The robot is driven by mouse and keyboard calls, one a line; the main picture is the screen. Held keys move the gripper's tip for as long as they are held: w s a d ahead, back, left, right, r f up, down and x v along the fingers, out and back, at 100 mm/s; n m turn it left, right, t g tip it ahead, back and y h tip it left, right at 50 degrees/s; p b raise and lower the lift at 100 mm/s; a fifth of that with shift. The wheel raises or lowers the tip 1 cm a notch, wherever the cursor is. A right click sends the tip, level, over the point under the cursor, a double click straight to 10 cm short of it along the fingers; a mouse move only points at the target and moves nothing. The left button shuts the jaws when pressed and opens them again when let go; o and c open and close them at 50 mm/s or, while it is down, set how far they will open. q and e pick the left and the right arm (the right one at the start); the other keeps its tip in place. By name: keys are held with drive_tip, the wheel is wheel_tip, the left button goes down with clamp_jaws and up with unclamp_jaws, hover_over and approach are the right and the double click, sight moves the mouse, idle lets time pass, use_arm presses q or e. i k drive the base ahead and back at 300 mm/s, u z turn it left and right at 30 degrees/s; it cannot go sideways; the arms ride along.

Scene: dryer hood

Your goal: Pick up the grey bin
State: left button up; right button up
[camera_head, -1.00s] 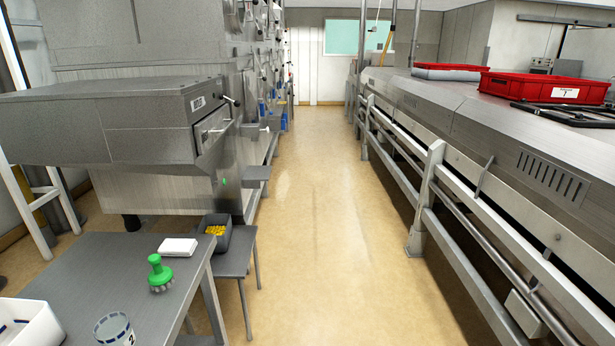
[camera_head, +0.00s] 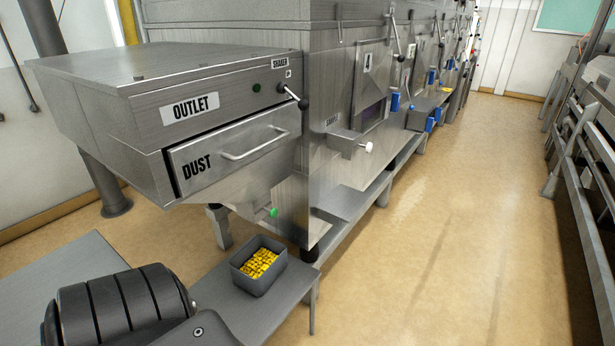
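The grey bin (camera_head: 258,265) is a small open rectangular box with yellow pieces inside. It stands on a low grey metal stand, below and in front of the machine's outlet section. A dark ribbed part of my own arm shows at the bottom left, left of the bin and apart from it in the picture. Neither gripper's fingers are in view.
The steel machine (camera_head: 230,100) with a DUST drawer (camera_head: 225,150) and a green knob (camera_head: 272,212) overhangs behind the bin. A grey table (camera_head: 70,275) is at the lower left. Open tan floor (camera_head: 430,240) lies to the right, with railings (camera_head: 585,150) at the far right.

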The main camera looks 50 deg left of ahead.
sight(258, 265)
drive_tip(key=i, duration=2.5)
drive_tip(key=u, duration=2.75)
